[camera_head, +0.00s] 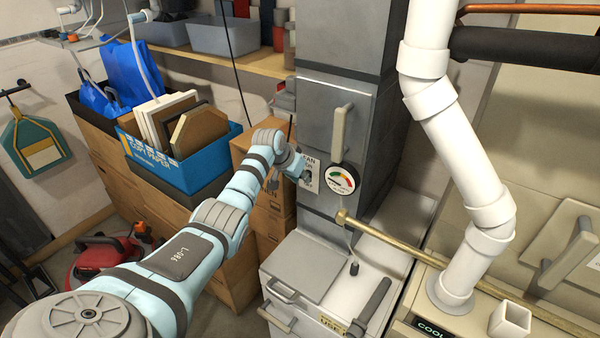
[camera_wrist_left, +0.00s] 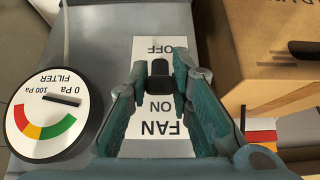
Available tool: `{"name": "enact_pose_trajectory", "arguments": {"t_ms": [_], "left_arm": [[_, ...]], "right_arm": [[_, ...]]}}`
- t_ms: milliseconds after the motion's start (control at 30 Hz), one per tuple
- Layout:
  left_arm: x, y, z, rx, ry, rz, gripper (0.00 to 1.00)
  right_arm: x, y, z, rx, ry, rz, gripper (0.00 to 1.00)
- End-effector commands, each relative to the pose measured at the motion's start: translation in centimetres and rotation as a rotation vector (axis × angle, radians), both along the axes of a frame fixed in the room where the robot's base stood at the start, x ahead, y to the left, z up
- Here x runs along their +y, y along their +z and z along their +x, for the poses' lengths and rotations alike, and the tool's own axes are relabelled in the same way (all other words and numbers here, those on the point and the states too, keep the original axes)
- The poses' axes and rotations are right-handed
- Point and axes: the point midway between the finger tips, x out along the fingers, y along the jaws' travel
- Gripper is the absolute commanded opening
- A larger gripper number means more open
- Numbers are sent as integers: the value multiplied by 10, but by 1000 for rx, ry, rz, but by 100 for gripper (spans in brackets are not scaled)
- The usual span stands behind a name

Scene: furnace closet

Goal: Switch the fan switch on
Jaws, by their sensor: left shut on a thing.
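The fan switch (camera_wrist_left: 159,82) is a small black lever on a white plate (camera_wrist_left: 146,50) lettered FAN, ON and OFF, which appears upside down in the left wrist view. The plate also shows in the head view (camera_head: 313,184) on the grey furnace duct. My left gripper (camera_head: 301,173) reaches it from the left. In the left wrist view its teal fingers (camera_wrist_left: 159,70) stand on both sides of the lever, shut on it. The lever lies between the words OFF and ON; I cannot tell which way it is tipped. My right gripper is not in view.
A round filter gauge (camera_head: 341,179) sits right beside the plate. A brass-coloured pipe (camera_head: 400,250) and white pipe (camera_head: 445,130) run to the right. Cardboard boxes (camera_head: 262,140) and a blue crate (camera_head: 185,170) stand on the left. A duct handle (camera_head: 341,130) juts out above the gauge.

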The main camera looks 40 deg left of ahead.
Motion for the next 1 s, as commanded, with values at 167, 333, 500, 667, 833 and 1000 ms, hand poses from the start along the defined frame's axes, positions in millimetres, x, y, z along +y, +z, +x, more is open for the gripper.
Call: {"name": "enact_pose_trajectory", "arguments": {"t_ms": [167,333,500,667,833,1000], "left_arm": [[-1,2,2,65,-1,-3,0],[-1,3,3,96,-1,-3,0],[0,4,3,102,-2,-2,0],[0,4,3,101,-1,-3,0],[0,4,3,100,0,-2,34],[0,4,3,100,0,-1,40]], "right_arm": [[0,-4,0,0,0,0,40],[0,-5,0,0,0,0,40],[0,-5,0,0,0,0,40],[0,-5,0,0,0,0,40],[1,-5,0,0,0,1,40],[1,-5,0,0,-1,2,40]]}}
